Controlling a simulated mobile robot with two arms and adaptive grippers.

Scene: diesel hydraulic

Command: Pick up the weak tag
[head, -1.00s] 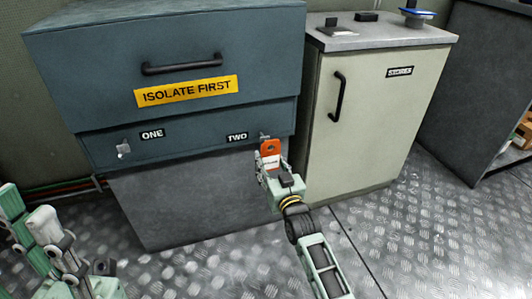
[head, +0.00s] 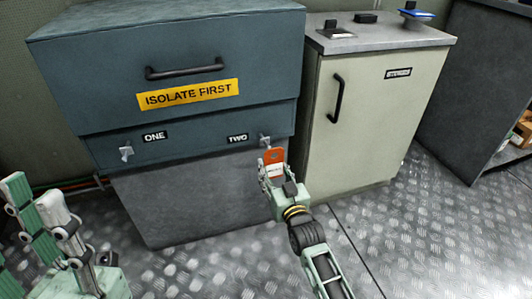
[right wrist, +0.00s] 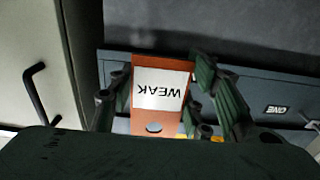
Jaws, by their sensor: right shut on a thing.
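The weak tag is an orange plate (head: 273,156) with a white label, and the label reads WEAK in the right wrist view (right wrist: 160,90). My right gripper (head: 273,172) is shut on the tag and holds it upright in front of the blue-grey cabinet. The tag is just below the hook (head: 264,141) beside the TWO label and looks apart from it. Part of the tag is hidden by the fingers. My left gripper (head: 38,198) is at the lower left, its fingers apart and nothing between them.
The blue-grey cabinet (head: 190,40) has a black handle, a yellow ISOLATE FIRST label and a bare hook (head: 126,153) by ONE. A pale stores cabinet (head: 375,120) stands right of it, with small items on top. The metal floor (head: 400,235) is clear.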

